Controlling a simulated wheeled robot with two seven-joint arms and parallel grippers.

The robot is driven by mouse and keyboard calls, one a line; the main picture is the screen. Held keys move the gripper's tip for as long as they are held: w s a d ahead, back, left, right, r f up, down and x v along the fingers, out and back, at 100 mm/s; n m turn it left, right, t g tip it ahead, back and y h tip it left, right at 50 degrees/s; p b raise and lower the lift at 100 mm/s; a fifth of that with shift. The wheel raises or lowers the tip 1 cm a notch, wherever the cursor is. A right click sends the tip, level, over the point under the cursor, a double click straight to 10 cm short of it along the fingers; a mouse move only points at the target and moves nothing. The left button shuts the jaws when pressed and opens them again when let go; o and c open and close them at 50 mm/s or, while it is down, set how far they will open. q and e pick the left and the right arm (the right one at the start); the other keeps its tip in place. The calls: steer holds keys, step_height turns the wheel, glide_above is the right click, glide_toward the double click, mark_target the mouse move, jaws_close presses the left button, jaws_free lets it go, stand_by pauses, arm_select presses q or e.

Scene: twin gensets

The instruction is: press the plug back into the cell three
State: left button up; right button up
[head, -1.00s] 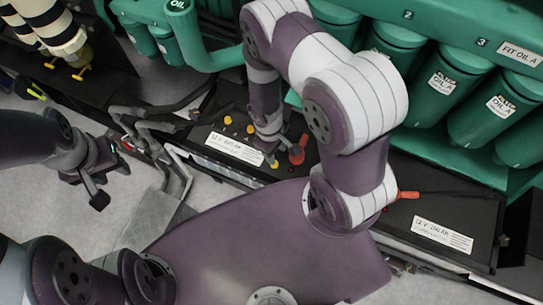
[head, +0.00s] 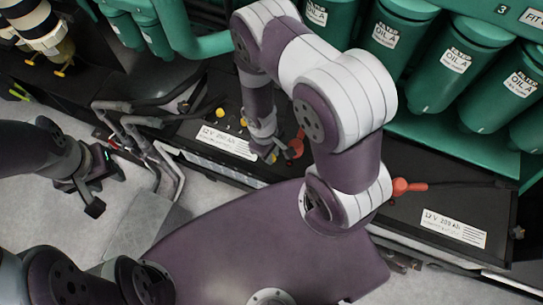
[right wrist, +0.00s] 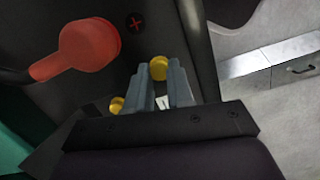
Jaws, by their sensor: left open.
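The long black battery (head: 325,185) has a row of yellow cell plugs along its top. One plug (head: 220,113) and another (head: 243,122) sit left of my right gripper (head: 262,150), which points down at the battery top. In the right wrist view a yellow plug (right wrist: 158,68) fills the gap between my right fingertips, which appear shut on it. Whether it is seated or raised is unclear. A second plug (right wrist: 117,104) shows left of the fingers. The cell numbers are not readable. My left gripper (head: 92,188) is open and empty over the floor, left of the battery.
A red terminal cap (right wrist: 88,47) with a black cable is close to the right fingers. Another red cap (head: 400,187) lies farther right. Grey pipes (head: 150,150) run beside my left gripper. Green filter canisters (head: 445,65) stand behind the battery.

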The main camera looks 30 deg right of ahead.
step_height(320, 180, up, 4)
steer(key=p, duration=0.3)
steer(key=shift+r+p, duration=0.1)
steer(key=shift+p, duration=0.3)
